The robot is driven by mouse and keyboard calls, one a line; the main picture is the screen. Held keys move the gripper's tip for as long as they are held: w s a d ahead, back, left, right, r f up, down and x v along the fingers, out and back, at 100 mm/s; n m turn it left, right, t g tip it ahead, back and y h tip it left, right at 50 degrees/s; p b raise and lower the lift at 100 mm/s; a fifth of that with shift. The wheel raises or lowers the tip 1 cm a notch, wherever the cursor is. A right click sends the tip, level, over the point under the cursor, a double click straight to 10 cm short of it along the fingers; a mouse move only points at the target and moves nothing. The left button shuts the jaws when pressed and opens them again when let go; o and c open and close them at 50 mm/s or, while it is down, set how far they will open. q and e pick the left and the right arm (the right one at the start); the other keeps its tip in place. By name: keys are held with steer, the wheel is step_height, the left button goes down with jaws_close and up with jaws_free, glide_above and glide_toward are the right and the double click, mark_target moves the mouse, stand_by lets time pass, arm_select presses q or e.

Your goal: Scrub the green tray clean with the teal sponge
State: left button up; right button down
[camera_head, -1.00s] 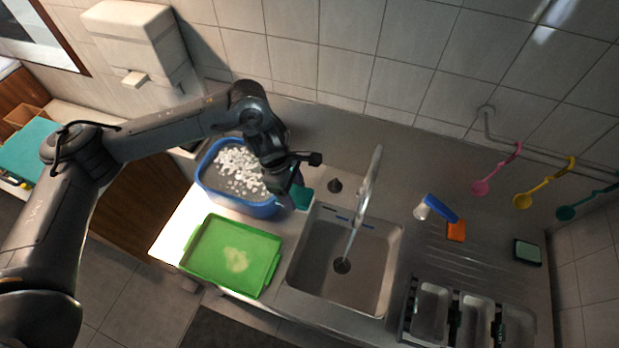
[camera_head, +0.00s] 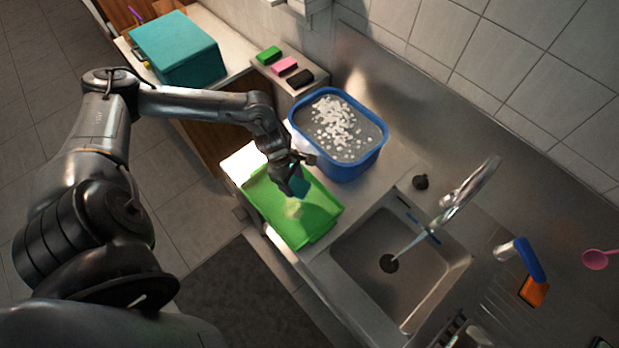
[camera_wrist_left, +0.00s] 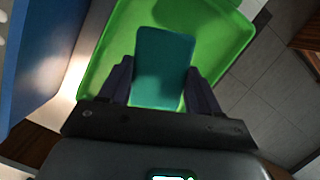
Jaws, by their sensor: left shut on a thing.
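The green tray (camera_head: 318,222) lies on the counter to the left of the sink, with a pale smear (camera_head: 293,208) on its floor. My left gripper (camera_head: 296,184) is over the tray and shut on the teal sponge (camera_head: 300,187). In the left wrist view the sponge (camera_wrist_left: 164,66) sits between the two fingers, with the green tray (camera_wrist_left: 228,42) behind it. I cannot tell whether the sponge touches the tray. The smear is hidden in the wrist view. My right gripper is not in view.
A blue tub (camera_head: 352,171) of grey water with white foam stands right behind the tray. The sink (camera_head: 425,278), with its tap (camera_head: 470,190) running, is to the right. Green, pink and black sponges (camera_head: 286,66) lie on a ledge. A teal box (camera_head: 178,50) stands further left.

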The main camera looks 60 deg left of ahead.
arm_select(q)
steer(key=shift+s+a+f, duration=0.4)
steer(key=shift+s+f, duration=0.05)
steer(key=shift+s, duration=0.1)
steer(key=shift+s+a+f, duration=0.1)
steer(key=shift+s+f, duration=0.05)
steer(key=shift+f, duration=0.05)
steer(key=shift+f+b, duration=1.8)
steer(key=shift+f, duration=1.05)
steer(key=shift+f+b, duration=0.3)
steer(key=shift+f+b, duration=0.7)
steer(key=shift+b, duration=0.05)
